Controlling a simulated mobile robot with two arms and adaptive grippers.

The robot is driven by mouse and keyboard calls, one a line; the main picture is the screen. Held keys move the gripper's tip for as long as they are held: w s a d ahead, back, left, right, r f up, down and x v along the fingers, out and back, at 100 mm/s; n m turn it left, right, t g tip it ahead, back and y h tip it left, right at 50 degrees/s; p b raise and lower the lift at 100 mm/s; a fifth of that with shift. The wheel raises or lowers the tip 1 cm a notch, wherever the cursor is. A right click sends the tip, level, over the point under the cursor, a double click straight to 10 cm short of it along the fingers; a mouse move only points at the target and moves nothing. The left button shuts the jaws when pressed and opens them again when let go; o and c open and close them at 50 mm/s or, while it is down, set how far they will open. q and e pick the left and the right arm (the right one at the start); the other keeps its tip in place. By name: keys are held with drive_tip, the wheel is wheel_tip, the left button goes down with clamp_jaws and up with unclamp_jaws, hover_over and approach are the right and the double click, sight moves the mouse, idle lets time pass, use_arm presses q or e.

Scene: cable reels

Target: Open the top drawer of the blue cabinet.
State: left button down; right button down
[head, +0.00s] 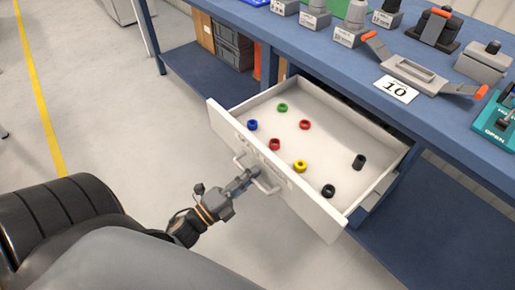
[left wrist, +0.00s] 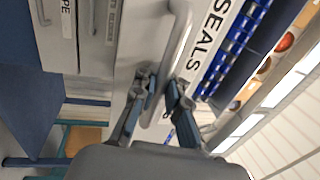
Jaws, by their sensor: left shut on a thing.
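The top drawer (head: 325,215) of the blue cabinet stands pulled well out, with its white front towards me and its inside visible. Several small rings in red, blue, green, yellow and black lie in it. My left gripper (head: 250,175) is shut on the drawer handle (head: 268,187) at the middle of the front. In the left wrist view, the fingers (left wrist: 160,92) are around the grey handle (left wrist: 181,40), beside a label reading SEALS. My right gripper is not in view.
The blue cabinet's worktop (head: 335,55) runs above the drawer, carrying grey blocks, a grey holder with orange-tipped levers (head: 415,75) and a teal device (head: 497,120). Below is a blue shelf (head: 205,72) with dark crates (head: 232,45). The floor at the left is clear.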

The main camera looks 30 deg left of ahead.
use_arm(q)
drive_tip(key=shift+s+f, duration=0.1)
drive_tip(key=shift+f, duration=0.1)
drive_tip(key=c, duration=1.4)
unclamp_jaws()
drive_tip(key=shift+r, duration=0.1)
drive_tip(key=v, duration=1.2)
